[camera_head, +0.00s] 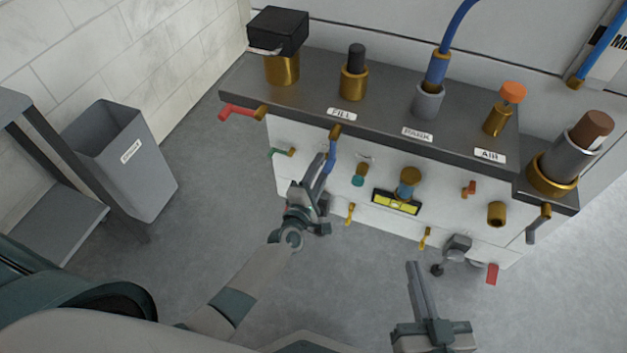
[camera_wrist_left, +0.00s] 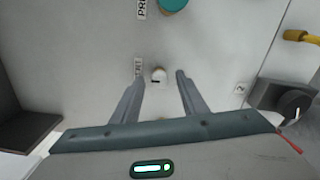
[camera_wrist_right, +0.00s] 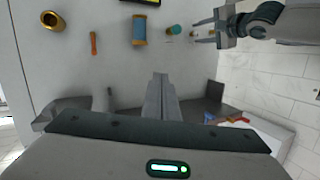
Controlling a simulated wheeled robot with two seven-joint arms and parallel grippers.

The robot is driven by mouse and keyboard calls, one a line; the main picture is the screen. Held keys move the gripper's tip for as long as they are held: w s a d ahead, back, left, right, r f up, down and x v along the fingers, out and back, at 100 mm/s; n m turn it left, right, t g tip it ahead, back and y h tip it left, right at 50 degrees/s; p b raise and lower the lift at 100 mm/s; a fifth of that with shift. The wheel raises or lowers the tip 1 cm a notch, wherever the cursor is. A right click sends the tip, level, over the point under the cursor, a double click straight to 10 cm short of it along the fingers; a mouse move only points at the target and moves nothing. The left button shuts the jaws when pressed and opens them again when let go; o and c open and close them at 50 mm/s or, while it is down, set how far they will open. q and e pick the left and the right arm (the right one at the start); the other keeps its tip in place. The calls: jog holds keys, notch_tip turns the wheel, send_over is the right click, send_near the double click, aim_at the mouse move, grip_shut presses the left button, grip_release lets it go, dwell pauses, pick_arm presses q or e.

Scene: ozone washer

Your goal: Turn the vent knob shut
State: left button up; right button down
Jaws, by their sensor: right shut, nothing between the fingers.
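A small white round knob (camera_wrist_left: 159,75) with a dark mark sits on the pale panel in the left wrist view, beside a small label (camera_wrist_left: 138,68) that I cannot read fully; it appears to be the vent knob. My left gripper (camera_wrist_left: 161,75) is open, with one finger on each side of the knob and a gap on both sides. Whether the fingertips reach around it is unclear. In the head view my left gripper (camera_head: 322,170) is at the cabinet's front, and I cannot make out the knob. My right gripper (camera_head: 413,266) is shut and empty, below and in front of the cabinet; its fingers (camera_wrist_right: 160,98) show in its wrist view.
A teal knob (camera_head: 358,181), a blue fitting (camera_head: 408,182) and a yellow gauge (camera_head: 396,202) are on the panel. A blue hose (camera_head: 330,158) hangs close to my left gripper. A grey box with a dark knob (camera_wrist_left: 292,103) is at right in the left wrist view. A grey bin (camera_head: 125,165) stands left.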

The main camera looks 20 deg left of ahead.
pick_arm(q)
jog(key=s+p, duration=0.1)
jog(key=s, duration=1.6)
jog(key=shift+s+a, duration=0.2)
jog(key=shift+a, duration=0.1)
pick_arm(e)
jog(key=shift+s+d+f+g+h, duration=0.2)
jog(key=shift+f+g, duration=0.15)
jog(key=shift+f, duration=0.25)
jog(key=shift+s+d+f+g+h, duration=0.15)
jog(key=shift+f+g, duration=0.25)
jog(key=shift+f, duration=0.15)
jog(key=shift+s+d+f+g+h, duration=0.2)
jog(key=shift+f+g, duration=0.15)
jog(key=shift+f, duration=0.25)
pick_arm(q)
jog(key=shift+d, duration=0.1)
